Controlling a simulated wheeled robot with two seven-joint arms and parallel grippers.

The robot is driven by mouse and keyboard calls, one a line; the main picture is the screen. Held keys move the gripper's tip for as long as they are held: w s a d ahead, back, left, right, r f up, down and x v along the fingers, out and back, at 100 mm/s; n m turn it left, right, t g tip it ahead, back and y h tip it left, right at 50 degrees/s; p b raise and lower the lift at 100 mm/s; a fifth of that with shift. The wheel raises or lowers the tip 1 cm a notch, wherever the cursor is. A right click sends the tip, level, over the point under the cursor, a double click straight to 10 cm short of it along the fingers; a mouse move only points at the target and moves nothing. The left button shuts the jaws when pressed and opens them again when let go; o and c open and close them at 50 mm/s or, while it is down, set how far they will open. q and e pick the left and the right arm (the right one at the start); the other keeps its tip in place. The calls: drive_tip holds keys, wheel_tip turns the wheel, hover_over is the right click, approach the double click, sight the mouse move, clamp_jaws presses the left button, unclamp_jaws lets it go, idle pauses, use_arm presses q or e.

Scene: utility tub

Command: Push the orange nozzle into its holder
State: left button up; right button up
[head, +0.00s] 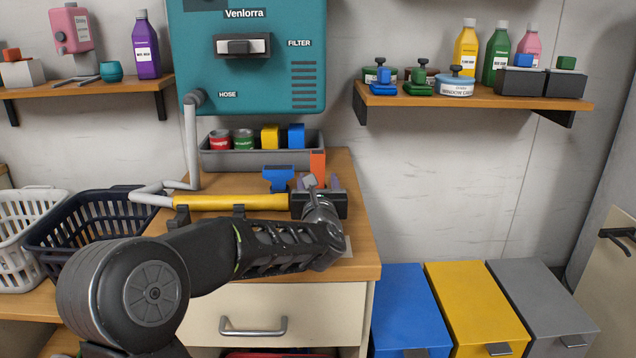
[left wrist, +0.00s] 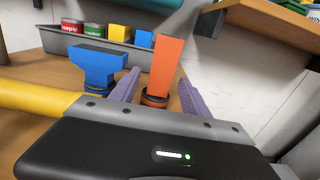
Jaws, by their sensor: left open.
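The orange nozzle (head: 318,163) stands near the right end of the wooden counter, partly hidden behind my left gripper (head: 321,183). In the left wrist view the orange nozzle (left wrist: 167,66) is a tall flat piece, slightly tilted in the picture, with a dark round base. My left gripper (left wrist: 158,82) is open, with its purple fingers on either side of the nozzle; I cannot tell whether they touch it. A dark ring (left wrist: 154,101) shows at the nozzle's foot; I cannot tell how deep it sits there. My right gripper is out of view.
A blue nozzle (head: 278,177) stands just left of the orange one. A yellow tube (head: 230,202) with a grey hose (head: 192,140) lies in front. A grey bin (head: 215,160) with cans is behind. A wall shelf (head: 480,101) is at upper right.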

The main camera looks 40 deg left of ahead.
use_arm(q)
drive_tip(key=shift+s, duration=0.1)
drive_tip(key=v, duration=0.7)
drive_tip(key=shift+s+d+b, duration=0.25)
drive_tip(key=shift+b, duration=0.15)
